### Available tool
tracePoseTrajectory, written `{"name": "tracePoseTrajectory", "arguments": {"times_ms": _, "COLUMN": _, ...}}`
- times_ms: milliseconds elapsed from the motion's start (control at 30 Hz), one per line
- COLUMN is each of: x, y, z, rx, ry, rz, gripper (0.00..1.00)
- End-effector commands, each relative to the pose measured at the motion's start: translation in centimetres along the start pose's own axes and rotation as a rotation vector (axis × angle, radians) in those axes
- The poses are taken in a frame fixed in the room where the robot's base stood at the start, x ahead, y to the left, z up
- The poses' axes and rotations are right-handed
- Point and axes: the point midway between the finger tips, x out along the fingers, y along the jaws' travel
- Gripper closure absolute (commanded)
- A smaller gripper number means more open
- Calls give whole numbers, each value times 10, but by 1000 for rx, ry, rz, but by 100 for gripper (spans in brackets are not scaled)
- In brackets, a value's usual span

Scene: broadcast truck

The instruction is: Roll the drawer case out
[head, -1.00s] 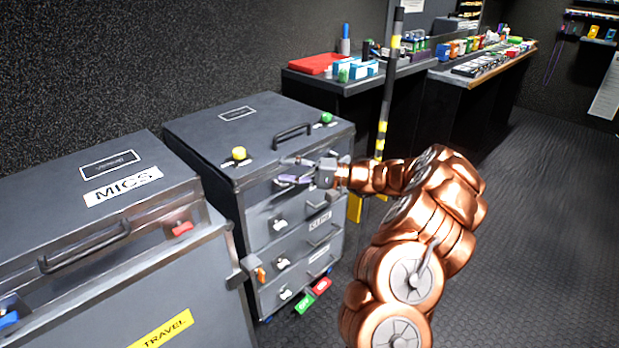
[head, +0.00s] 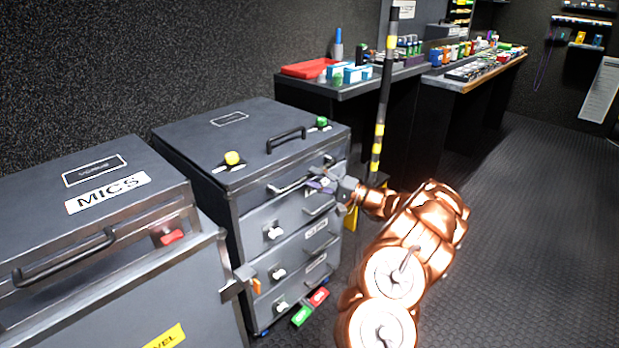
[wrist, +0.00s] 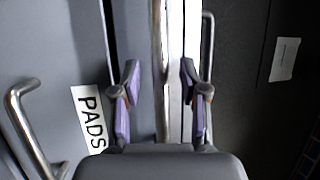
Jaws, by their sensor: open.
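The drawer case (head: 205,140) is a dark grey box with several drawers. It stands upright beside the MICS case, with a black handle (head: 286,138) on its lid. A metal pull bar (head: 288,187) runs along its upper front. My gripper (head: 322,184) is open at the upper front, near the bar's right part. In the wrist view the purple-padded fingers (wrist: 157,100) stand apart, either side of a bright metal bar (wrist: 160,60). I cannot tell whether they touch it. The PADS label (wrist: 90,118) shows at left. Red (head: 319,296) and green (head: 300,316) tabs show at the case's foot.
The MICS case (head: 60,225) stands close at left, with a grey bracket (head: 237,282) near the gap. Yellow (head: 232,158) and green (head: 321,122) knobs sit on the lid. A striped pole (head: 383,100) stands behind my arm. Open floor (head: 510,250) lies to the right.

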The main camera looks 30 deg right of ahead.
Motion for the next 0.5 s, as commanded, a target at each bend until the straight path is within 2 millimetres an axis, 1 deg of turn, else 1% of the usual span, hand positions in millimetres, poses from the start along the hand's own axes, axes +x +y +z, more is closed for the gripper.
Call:
{"name": "tracePoseTrajectory", "arguments": {"times_ms": 100, "x": 12, "y": 0, "z": 0, "rx": -1, "ry": -1, "rz": 1, "gripper": 57}}
{"name": "tracePoseTrajectory", "arguments": {"times_ms": 200, "x": 18, "y": 0, "z": 0, "rx": -1, "ry": -2, "rz": 2, "gripper": 57}}
{"name": "tracePoseTrajectory", "arguments": {"times_ms": 500, "x": 21, "y": 0, "z": 0, "rx": -1, "ry": -1, "rz": 1, "gripper": 57}}
